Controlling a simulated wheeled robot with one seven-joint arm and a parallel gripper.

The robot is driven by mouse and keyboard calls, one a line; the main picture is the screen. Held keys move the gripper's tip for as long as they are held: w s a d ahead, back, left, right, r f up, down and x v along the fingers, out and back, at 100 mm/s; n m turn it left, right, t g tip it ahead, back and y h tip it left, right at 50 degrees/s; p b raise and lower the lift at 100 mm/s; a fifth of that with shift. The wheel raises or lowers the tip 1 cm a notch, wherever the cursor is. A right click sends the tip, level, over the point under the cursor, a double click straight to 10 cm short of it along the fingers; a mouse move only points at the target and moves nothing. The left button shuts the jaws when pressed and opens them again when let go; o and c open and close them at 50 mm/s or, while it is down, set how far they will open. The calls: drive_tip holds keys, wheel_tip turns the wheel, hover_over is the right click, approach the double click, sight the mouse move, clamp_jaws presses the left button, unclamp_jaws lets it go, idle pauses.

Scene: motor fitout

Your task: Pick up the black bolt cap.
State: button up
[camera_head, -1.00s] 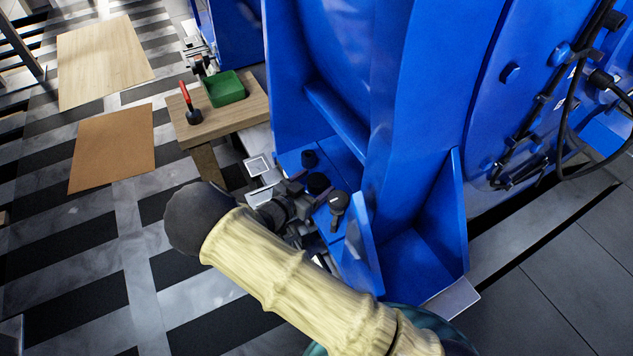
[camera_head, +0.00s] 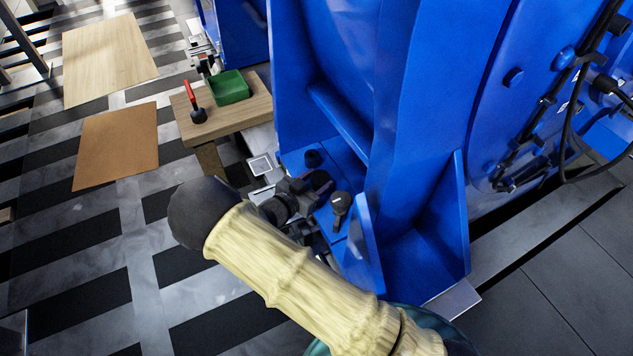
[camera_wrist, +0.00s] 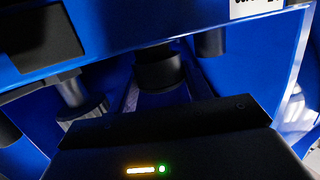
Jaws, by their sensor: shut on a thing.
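The black bolt cap (camera_wrist: 158,72) is a short dark cylinder just ahead of my gripper's housing in the wrist view. My gripper (camera_head: 312,190) is shut on it at the blue motor's foot, between two other black bolt parts. In the head view the gripper and wrist largely hide the held cap. I cannot tell whether it is clear of the blue foot.
Another black cap (camera_head: 313,158) stands on the blue foot behind my gripper, and a black bolt (camera_head: 341,203) stands in front. The large blue motor housing (camera_head: 420,100) rises close on the right. A wooden table (camera_head: 235,115) holds a green tray (camera_head: 229,88) and a red-handled tool (camera_head: 193,103).

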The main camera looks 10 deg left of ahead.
sight(316, 180)
wheel_tip(316, 180, up, 9)
drive_tip(key=p, duration=0.3)
drive_tip(key=shift+f+p, duration=0.1)
drive_tip(key=shift+p, duration=0.3)
